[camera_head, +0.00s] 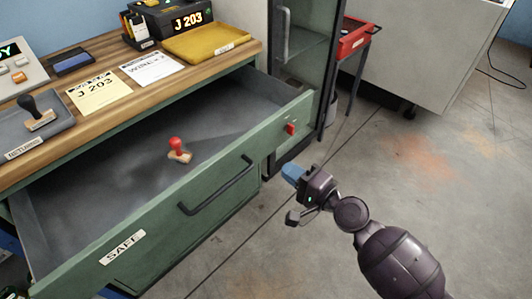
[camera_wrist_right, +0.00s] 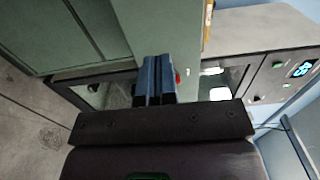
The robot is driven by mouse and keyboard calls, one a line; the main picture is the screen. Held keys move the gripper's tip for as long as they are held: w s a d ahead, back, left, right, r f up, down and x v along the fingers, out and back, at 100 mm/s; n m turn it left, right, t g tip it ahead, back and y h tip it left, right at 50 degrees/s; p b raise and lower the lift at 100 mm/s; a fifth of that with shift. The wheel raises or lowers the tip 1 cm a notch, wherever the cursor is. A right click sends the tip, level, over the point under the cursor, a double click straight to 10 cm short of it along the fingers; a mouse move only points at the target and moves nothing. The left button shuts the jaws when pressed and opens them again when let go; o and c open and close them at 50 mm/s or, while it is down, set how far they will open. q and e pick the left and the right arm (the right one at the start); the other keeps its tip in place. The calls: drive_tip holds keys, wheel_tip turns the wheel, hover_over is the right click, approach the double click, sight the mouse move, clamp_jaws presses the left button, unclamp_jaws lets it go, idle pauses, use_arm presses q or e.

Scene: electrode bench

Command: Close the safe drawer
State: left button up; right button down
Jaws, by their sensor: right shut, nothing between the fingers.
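The green safe drawer (camera_head: 130,240) is pulled well open from under the wooden bench top. Its front carries a SAFE label (camera_head: 122,247) and a dark bar handle (camera_head: 218,186). A stamp with a red knob (camera_head: 178,150) stands inside on the drawer floor. My right gripper (camera_head: 291,173) is shut and empty, in front of the drawer front near its right end, apart from the handle. In the right wrist view its blue fingers (camera_wrist_right: 153,80) lie together before a green panel, with a small red part just beside them. My left gripper is not in view.
The bench top (camera_head: 150,85) holds a returns tray with a black-handled stamp, paper notes, a yellow tray (camera_head: 198,42) and a J 203 display. A glass-door cabinet (camera_head: 305,60) and a red cart (camera_head: 350,40) stand behind.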

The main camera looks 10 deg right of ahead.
sight(258, 149)
drive_tip(key=x, duration=0.8)
drive_tip(key=shift+p, duration=0.3)
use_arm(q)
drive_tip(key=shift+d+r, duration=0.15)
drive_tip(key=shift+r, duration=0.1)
use_arm(e)
drive_tip(key=shift+w, duration=0.15)
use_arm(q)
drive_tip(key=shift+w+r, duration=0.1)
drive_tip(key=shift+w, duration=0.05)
use_arm(e)
drive_tip(key=shift+a, duration=0.1)
